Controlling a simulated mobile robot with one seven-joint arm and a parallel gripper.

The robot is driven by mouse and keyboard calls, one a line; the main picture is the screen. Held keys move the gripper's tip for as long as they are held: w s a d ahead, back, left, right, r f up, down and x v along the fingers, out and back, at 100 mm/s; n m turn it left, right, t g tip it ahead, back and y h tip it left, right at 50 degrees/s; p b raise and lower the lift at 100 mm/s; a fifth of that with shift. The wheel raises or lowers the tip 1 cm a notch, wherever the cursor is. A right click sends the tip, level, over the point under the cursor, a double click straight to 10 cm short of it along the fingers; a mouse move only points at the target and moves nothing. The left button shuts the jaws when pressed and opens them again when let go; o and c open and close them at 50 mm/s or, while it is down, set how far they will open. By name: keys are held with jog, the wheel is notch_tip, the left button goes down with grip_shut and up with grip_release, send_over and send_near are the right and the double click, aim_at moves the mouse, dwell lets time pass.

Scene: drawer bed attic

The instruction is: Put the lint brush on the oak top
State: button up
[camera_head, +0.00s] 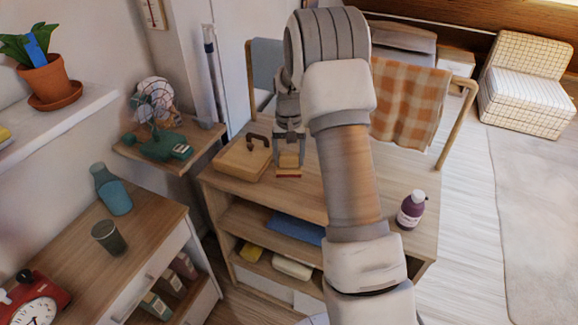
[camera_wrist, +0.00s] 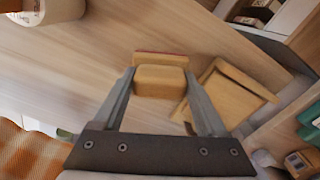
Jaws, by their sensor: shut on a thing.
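The lint brush (camera_head: 289,163) has a tan block-shaped body with a red strip along its edge. My gripper (camera_head: 289,150) points down and is shut on it. In the wrist view the brush (camera_wrist: 160,80) sits between the two fingertips, its red edge on the far side. The brush is over the wooden top of the low shelf unit, which I take as the oak top (camera_head: 295,200), at or very near the surface. I cannot tell whether it touches. My arm hides part of this top.
A purple bottle (camera_head: 411,209) stands at the top's right end. An orange checked cloth (camera_head: 410,105) hangs on a rail behind. The surface in front of the brush is clear.

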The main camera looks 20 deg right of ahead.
aim_at(289, 166)
jog(key=shift+f, duration=1.7)
jog(key=shift+f, duration=0.2)
jog(key=o, duration=1.4)
jog(key=shift+r, duration=0.1)
jog(key=shift+r, duration=0.1)
